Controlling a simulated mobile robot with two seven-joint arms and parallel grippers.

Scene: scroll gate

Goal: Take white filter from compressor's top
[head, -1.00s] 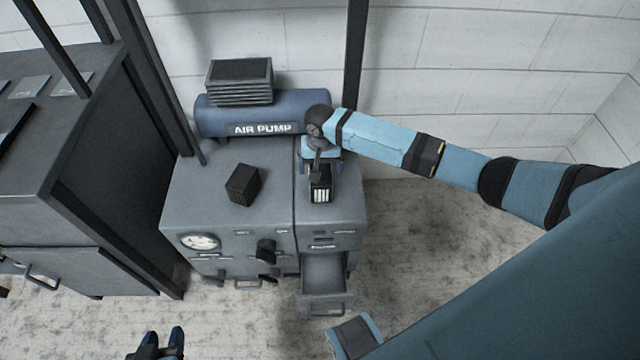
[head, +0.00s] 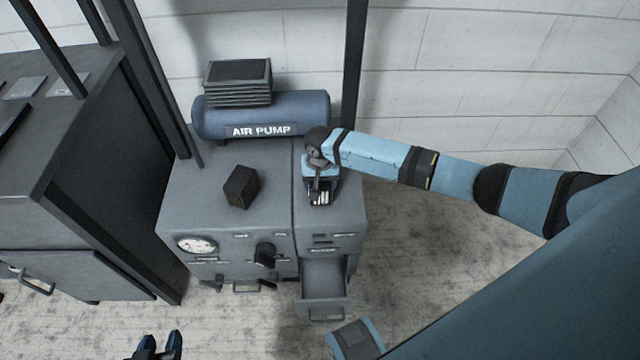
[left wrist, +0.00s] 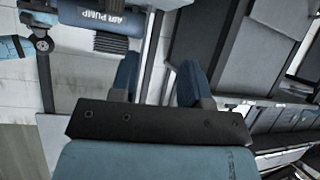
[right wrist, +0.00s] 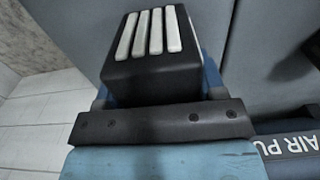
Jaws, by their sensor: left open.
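The white filter (head: 319,198), a small dark block with white bars on one face, shows at the tip of my right gripper (head: 318,183), over the right part of the grey cabinet top. In the right wrist view the filter (right wrist: 152,50) sits between the blue fingers, which look closed on its sides and are partly hidden by it. I cannot tell whether its underside touches the cabinet. The blue compressor tank marked AIR PUMP (head: 262,117) lies behind. My left gripper (head: 160,344) is open and empty at the bottom edge; its fingers are apart in the left wrist view (left wrist: 157,80).
A dark louvred block (head: 238,84) stands on the tank. A plain dark block (head: 241,187) sits on the cabinet top (head: 195,180). A drawer (head: 325,285) stands open at the cabinet's front. Dark posts and another cabinet (head: 70,170) are at left.

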